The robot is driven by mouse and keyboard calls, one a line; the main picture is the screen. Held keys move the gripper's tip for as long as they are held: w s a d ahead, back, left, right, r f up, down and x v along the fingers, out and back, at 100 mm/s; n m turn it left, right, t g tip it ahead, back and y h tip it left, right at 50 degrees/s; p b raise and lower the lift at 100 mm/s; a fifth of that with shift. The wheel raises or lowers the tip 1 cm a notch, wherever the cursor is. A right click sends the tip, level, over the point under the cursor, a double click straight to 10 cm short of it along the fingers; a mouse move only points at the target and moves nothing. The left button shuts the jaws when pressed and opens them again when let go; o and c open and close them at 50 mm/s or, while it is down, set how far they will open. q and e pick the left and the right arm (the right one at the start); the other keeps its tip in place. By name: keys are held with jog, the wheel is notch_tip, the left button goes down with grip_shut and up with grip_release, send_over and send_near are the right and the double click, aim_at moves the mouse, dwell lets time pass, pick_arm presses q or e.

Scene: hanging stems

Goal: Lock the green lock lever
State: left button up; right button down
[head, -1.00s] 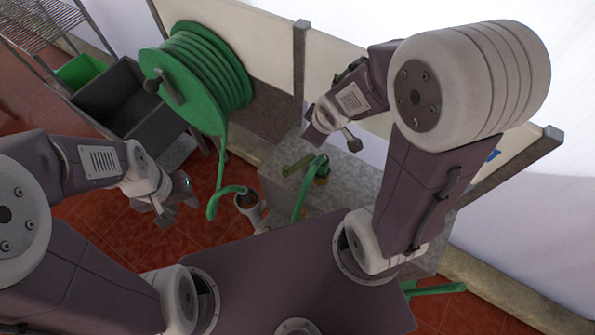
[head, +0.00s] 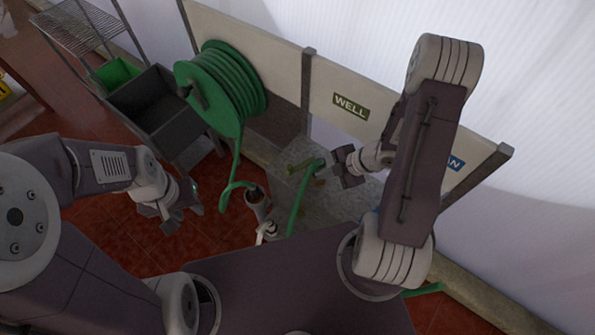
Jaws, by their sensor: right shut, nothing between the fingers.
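A small olive-green lever (head: 299,168) sits on top of the grey block (head: 345,205), partly behind the raised end of a green hose (head: 299,205). I take it for the lock lever; its exact angle is hard to tell. My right gripper (head: 340,168) is shut and empty, just right of the hose end and lever, and appears apart from them. My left gripper (head: 183,216) hangs over the red floor, well left of the block. Its finger gap is too small to tell.
A green hose reel (head: 222,85) hangs on the panel at the back, its hose dropping to a grey pipe-like holder (head: 257,203). A WELL sign (head: 351,106) is on the panel. Dark bins (head: 155,105) stand at the left. Red floor (head: 110,215) is open on the left.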

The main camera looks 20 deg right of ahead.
send_near(288, 176)
notch_tip(288, 176, down, 3)
jog(key=s, duration=0.3)
jog(key=w, duration=0.1)
jog(key=w+a+p, duration=0.1)
jog(key=w, duration=0.1)
jog(key=w+a+f+p, duration=0.1)
jog(key=shift+w, duration=0.25)
